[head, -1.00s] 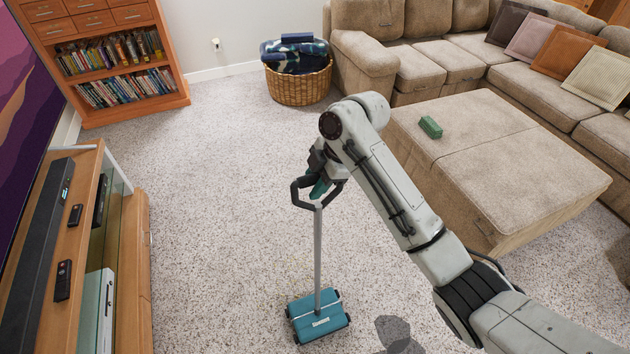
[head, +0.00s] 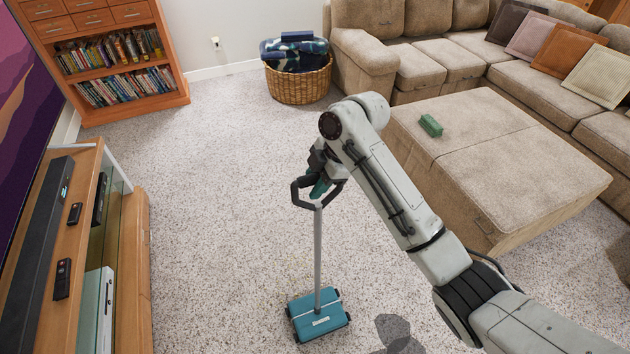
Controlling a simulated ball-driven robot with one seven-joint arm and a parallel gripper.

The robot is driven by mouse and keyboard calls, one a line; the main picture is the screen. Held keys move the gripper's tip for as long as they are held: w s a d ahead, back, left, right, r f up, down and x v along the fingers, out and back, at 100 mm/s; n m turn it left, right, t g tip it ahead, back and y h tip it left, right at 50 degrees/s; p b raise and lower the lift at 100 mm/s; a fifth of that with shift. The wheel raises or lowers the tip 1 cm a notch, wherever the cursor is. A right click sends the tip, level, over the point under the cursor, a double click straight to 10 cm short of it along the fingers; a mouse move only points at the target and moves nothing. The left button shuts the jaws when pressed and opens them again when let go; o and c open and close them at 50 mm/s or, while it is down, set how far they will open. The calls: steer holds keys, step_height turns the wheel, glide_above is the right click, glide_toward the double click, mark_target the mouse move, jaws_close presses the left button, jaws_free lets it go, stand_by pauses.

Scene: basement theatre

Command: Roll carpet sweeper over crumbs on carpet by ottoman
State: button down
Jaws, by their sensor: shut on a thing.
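The carpet sweeper has a teal head (head: 318,316) that rests on the speckled carpet (head: 220,200), left of the ottoman. Its grey pole (head: 318,250) stands nearly upright, with a dark loop handle on top. My gripper (head: 319,186) is shut on the sweeper's handle; the arm partly hides the grip. The beige ottoman (head: 520,190) stands to the right, behind my arm.
A wooden media stand (head: 135,270) with remotes and a soundbar runs along the left. A bookcase (head: 105,60) and a wicker basket (head: 298,85) stand at the back. A sectional sofa (head: 440,60) fills the back right.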

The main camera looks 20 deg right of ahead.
steer(key=shift+f+b, duration=0.4)
steer(key=shift+f, duration=0.15)
steer(key=shift+s+f, duration=0.1)
steer(key=shift+f, duration=0.05)
stand_by(0.7)
steer(key=shift+p, duration=0.45)
stand_by(0.3)
steer(key=w+b, duration=0.4)
steer(key=w, duration=0.2)
steer(key=shift+r, duration=0.2)
